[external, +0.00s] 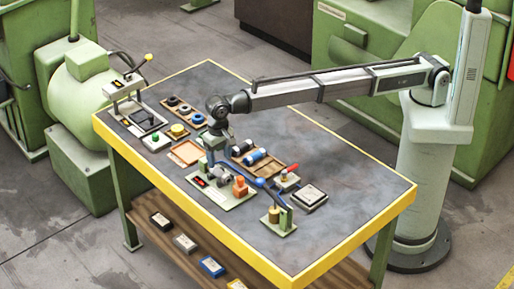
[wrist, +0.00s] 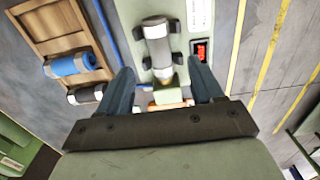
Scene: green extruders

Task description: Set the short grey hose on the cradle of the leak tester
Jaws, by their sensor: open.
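The short grey hose (wrist: 158,45), with pale ends, lies on the light green leak tester (wrist: 176,12) between the dark supports of its cradle (wrist: 176,58). In the external view, the grey hose (external: 222,175) is a small shape on the tester plate (external: 232,202), partly hidden by my gripper. My gripper (external: 212,160) is over the tester, pointing down. In the wrist view, my gripper (wrist: 161,76) is open, its two dark fingers apart with nothing gripped. The hose is ahead of the gap between them. The tester's red display (wrist: 201,50) is right of the hose.
A wooden tray (wrist: 42,18) holds a blue hose (wrist: 70,65) and a black hose with a pale end (wrist: 86,94). The table's right side is clear.

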